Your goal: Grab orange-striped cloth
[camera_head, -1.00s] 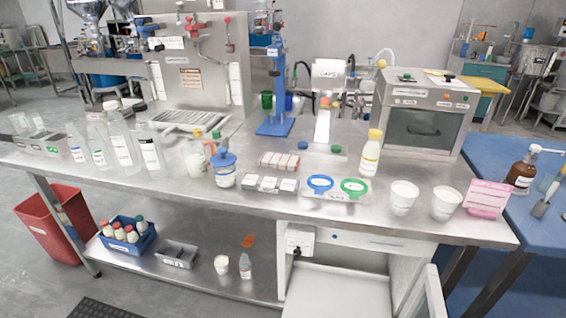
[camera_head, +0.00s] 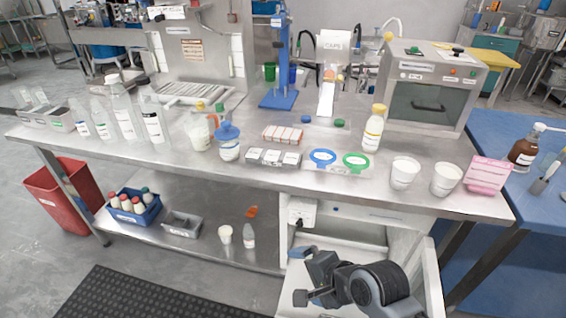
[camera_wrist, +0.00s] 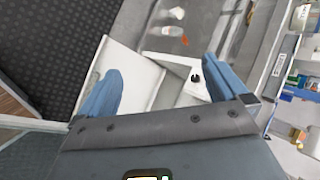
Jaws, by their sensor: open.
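The orange-striped cloth (camera_head: 283,134) appears as a small flat white-and-orange striped piece on the steel bench, near the middle in the head view. It lies behind a row of grey-white boxes. My gripper (camera_head: 302,276) is low in front of the bench, by the white cabinet under it, well below and apart from the cloth. In the wrist view my gripper (camera_wrist: 165,88) shows two blue fingers spread wide with nothing between them. I cannot make out the cloth in the wrist view.
Grey-white boxes (camera_head: 273,157), a blue ring (camera_head: 322,157) and a green ring (camera_head: 356,162) stand in front of the cloth. A blue-topped jar (camera_head: 228,145) is to its left, a blue stand (camera_head: 278,98) behind. White cups (camera_head: 404,173) are further right.

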